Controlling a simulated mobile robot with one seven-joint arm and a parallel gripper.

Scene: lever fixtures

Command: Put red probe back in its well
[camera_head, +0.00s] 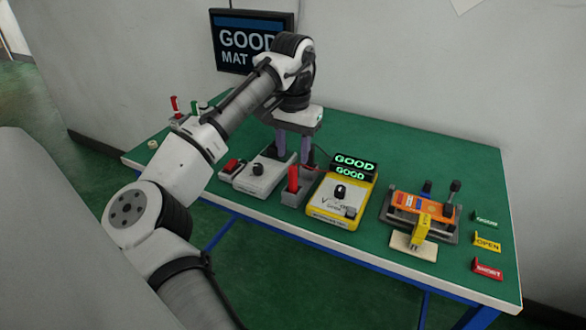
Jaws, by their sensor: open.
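The red probe (293,178) stands upright in a small grey block (296,198), which looks like its well, left of the yellow meter. How deep it sits cannot be told. My gripper (293,161) points down with its two fingers apart. The fingertips show just above and to either side of the probe's top. Whether they stand behind it or around it is unclear. No contact shows. The yellow meter (336,205) has a black dial, and its display (354,167) reads GOOD twice.
A grey box with a knob (257,171) and red part is left of the block. An orange lever fixture (423,205) stands right, near CLOSED-like, OPEN (487,242) and SHORT (488,270) tags. A GOOD MAT screen (236,50) is behind. The right back of the green table (440,150) is clear.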

